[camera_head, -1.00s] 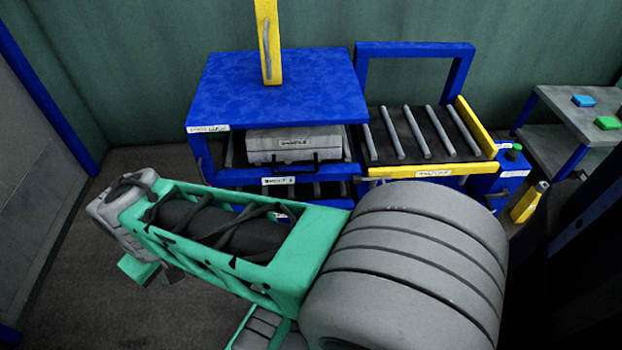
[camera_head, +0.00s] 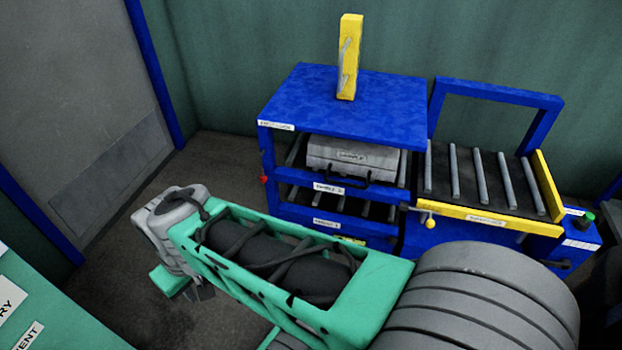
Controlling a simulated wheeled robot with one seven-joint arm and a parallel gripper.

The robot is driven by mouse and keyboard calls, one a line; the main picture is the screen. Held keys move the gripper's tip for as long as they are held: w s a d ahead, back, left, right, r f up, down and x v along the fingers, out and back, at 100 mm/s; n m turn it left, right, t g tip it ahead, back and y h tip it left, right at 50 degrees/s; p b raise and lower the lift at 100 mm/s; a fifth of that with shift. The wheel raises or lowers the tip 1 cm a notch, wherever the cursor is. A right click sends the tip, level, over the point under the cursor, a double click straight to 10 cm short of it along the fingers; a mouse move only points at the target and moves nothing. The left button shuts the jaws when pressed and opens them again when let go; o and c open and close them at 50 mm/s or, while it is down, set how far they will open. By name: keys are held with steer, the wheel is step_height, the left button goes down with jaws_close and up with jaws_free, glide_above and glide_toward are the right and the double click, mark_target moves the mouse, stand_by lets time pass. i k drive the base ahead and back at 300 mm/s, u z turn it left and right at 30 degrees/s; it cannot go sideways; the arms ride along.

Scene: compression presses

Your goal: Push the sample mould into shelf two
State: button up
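The sample mould (camera_head: 351,157) is a grey block with a label and a dark front handle. It lies on rollers in the upper shelf (camera_head: 330,188) of the blue press unit (camera_head: 345,105), under the blue top. The lower shelf (camera_head: 335,207) shows rollers and looks empty where visible. My green and grey arm crosses the foreground. My gripper (camera_head: 200,290) is at the arm's left end, low over the floor, in front of and left of the press. It is mostly hidden behind the arm's end, and its finger opening cannot be made out.
A roller table (camera_head: 485,180) with a yellow front edge (camera_head: 484,218) and a blue frame adjoins the press on the right. A green labelled surface (camera_head: 60,310) is at lower left. Floor (camera_head: 225,160) left of the press is clear.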

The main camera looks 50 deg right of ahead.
mark_target(369, 161)
steer(key=z, duration=0.1)
steer(key=i, duration=1)
steer(key=z, duration=0.75)
